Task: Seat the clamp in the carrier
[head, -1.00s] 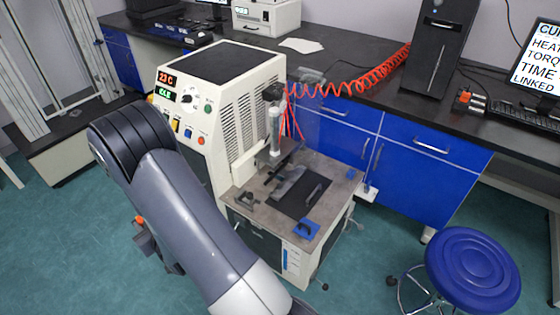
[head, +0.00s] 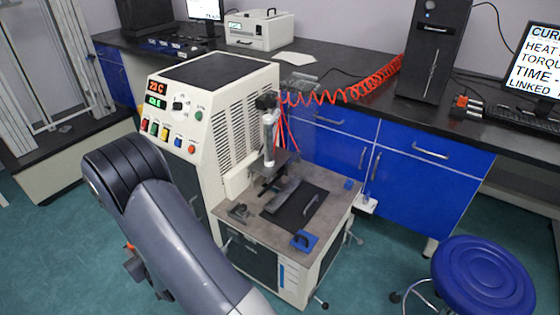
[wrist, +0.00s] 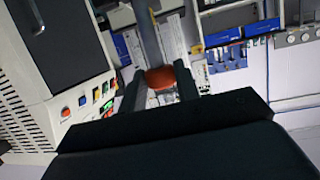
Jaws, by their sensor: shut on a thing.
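My gripper (wrist: 157,88) is shut on an orange-red part (wrist: 160,77) in the wrist view, with a grey-blue shaft rising behind it; I cannot tell whether this is the clamp. In the head view my arm hides most of the gripper, and a bit of orange shows at the arm's left edge (head: 129,247). The gripper is left of the rheometer, apart from its worktop. The rheometer (head: 200,100) has an upright cylinder (head: 269,135) above its grey worktop (head: 262,225). A dark mat (head: 290,218) and a grey tool (head: 282,195) lie there. I cannot tell which part is the carrier.
A blue block (head: 304,241) and a small dark fixture (head: 238,211) sit on the worktop edges. A blue stool (head: 484,275) stands at the right. A red coiled hose (head: 340,96) runs to the black bench. Green floor is open in front.

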